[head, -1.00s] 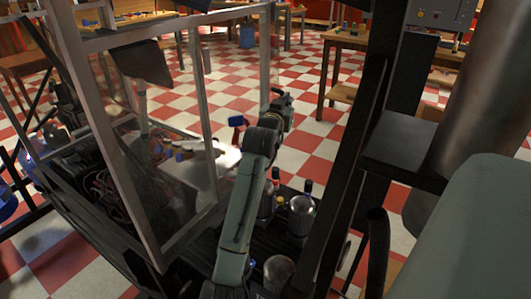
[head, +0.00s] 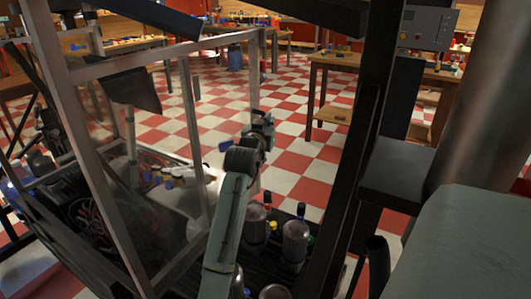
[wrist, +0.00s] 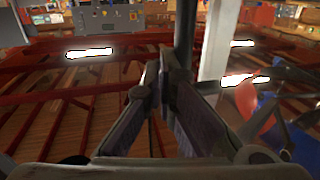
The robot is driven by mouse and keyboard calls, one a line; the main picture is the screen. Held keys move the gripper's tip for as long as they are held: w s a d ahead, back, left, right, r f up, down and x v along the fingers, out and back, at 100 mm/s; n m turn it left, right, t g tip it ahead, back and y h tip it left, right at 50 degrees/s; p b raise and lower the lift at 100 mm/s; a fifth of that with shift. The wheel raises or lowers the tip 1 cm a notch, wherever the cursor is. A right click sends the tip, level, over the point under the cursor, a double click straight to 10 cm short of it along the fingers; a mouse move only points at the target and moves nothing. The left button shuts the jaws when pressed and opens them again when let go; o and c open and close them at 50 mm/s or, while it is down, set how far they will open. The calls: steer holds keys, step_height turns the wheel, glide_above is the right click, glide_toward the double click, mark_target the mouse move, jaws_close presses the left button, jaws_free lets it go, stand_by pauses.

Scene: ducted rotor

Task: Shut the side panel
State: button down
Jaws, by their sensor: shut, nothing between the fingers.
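A clear panel in a grey metal frame (head: 256,78) stands on the left in the head view, part of a see-through enclosure. It seems to be the side panel, and it stands out at an angle towards the right. My gripper (head: 264,118) is at the panel's outer upright. I cannot tell whether they touch. In the wrist view my gripper (wrist: 162,62) has its two fingers together with nothing between them. A pale upright (wrist: 214,60) rises just right of the fingers there; I cannot tell whether it belongs to the panel.
Jars with coloured tops (head: 296,240) stand on a dark deck right of my arm. A thick dark post (head: 362,130) is further right. Wires and machinery (head: 85,210) fill the enclosure. Wooden tables (head: 335,62) stand behind on the checkered floor.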

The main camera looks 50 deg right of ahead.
steer(key=v, duration=1.2)
steer(key=shift+f, duration=0.15)
